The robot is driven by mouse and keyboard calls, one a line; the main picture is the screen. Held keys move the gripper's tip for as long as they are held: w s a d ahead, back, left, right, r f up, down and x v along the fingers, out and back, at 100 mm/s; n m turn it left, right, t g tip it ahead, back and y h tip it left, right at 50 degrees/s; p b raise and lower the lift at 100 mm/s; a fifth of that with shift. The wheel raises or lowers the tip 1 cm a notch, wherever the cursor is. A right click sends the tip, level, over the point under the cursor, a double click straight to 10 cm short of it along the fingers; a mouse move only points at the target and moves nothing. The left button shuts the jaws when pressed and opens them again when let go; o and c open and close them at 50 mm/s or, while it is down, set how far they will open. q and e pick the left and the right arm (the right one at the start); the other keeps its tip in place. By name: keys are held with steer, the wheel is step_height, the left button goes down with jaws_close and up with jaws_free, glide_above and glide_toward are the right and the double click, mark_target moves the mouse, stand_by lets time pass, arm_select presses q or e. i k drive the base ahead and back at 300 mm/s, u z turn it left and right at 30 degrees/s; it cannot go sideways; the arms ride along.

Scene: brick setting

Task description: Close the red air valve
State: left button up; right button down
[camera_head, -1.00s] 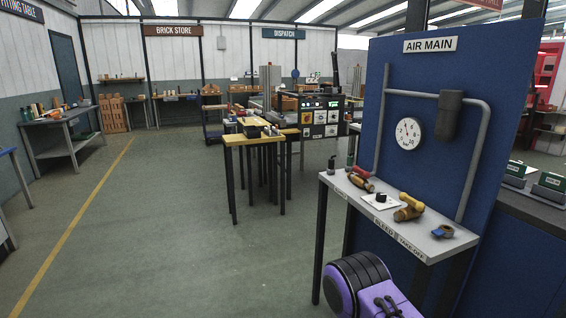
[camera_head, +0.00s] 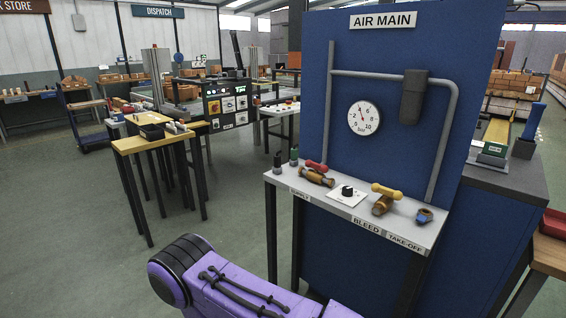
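The red-handled air valve (camera_head: 316,166) is on the left part of the grey shelf under the AIR MAIN panel (camera_head: 400,60). Its red lever lies close along its brass body (camera_head: 316,178); whether it is open or closed I cannot tell. A second brass valve (camera_head: 382,206) with a yellow handle (camera_head: 386,191) is further right, behind the BLEED label. The round gauge (camera_head: 364,118) on the panel is too small to read exactly. A purple arm link of mine crosses the bottom of the view. Neither gripper shows.
The grey shelf (camera_head: 400,232) also carries a black knob on a white plate (camera_head: 347,193), a blue-and-brown fitting (camera_head: 424,215) and small green-and-black items (camera_head: 286,157). A yellow-topped table (camera_head: 150,140) stands to the left. The green floor between is clear.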

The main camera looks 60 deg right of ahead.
mark_target(309, 164)
steer(key=z, duration=0.35)
steer(key=i, duration=0.9)
steer(key=z, duration=1.1)
steer(key=i, duration=0.55)
steer(key=z, duration=0.4)
